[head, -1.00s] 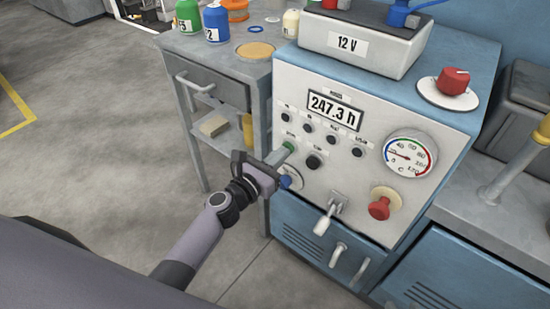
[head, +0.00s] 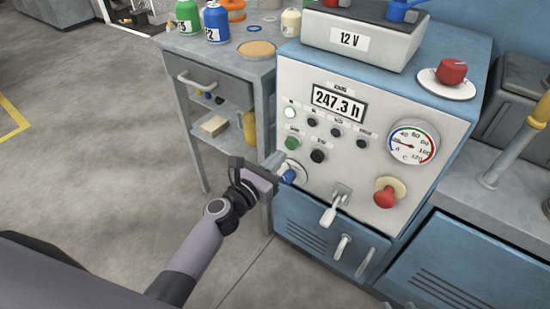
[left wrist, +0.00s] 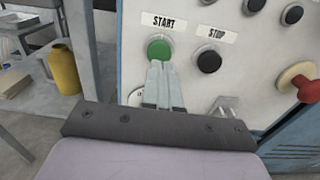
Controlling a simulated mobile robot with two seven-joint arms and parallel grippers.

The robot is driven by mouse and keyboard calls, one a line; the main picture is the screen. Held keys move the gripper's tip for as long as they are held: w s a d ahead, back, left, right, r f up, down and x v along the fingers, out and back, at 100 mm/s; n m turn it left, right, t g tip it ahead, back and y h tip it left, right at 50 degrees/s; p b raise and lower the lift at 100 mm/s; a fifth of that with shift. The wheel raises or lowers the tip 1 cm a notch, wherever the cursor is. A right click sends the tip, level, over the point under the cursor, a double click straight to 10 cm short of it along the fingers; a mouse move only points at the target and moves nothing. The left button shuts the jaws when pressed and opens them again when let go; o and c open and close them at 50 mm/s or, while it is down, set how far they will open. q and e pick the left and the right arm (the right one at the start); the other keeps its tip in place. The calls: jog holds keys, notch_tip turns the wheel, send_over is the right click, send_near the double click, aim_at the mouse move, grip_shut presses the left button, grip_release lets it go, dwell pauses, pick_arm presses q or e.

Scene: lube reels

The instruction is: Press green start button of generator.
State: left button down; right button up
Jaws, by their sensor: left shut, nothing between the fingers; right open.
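The green start button (head: 292,143) is on the light front panel of the generator (head: 340,185), left of the black stop button (head: 318,156). In the left wrist view the green button (left wrist: 160,48) sits under the START label. My left gripper (head: 277,160) is shut and empty. Its fingertips are just below and left of the green button in the head view, and seem apart from it. In the left wrist view the fingertips (left wrist: 160,66) overlap the button's lower edge. A small lamp (head: 290,113) above the button glows pale. My right gripper is not in view.
A red knob (head: 385,197), a lever (head: 338,203) and a blue-tipped switch (head: 291,173) stick out of the panel. A grey cart (head: 200,90) with cans stands to the left. Open floor (head: 90,160) lies further left.

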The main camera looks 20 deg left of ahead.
pick_arm(q)
jog(key=v, duration=1)
jog(key=shift+s+p, duration=0.15)
jog(key=shift+p, duration=0.15)
pick_arm(e)
jog(key=shift+s+d+f, duration=0.1)
jog(key=shift+s+d, duration=0.05)
jog(key=shift+s, duration=0.05)
pick_arm(q)
jog(key=shift+a, duration=0.15)
pick_arm(e)
jog(key=shift+s, duration=0.15)
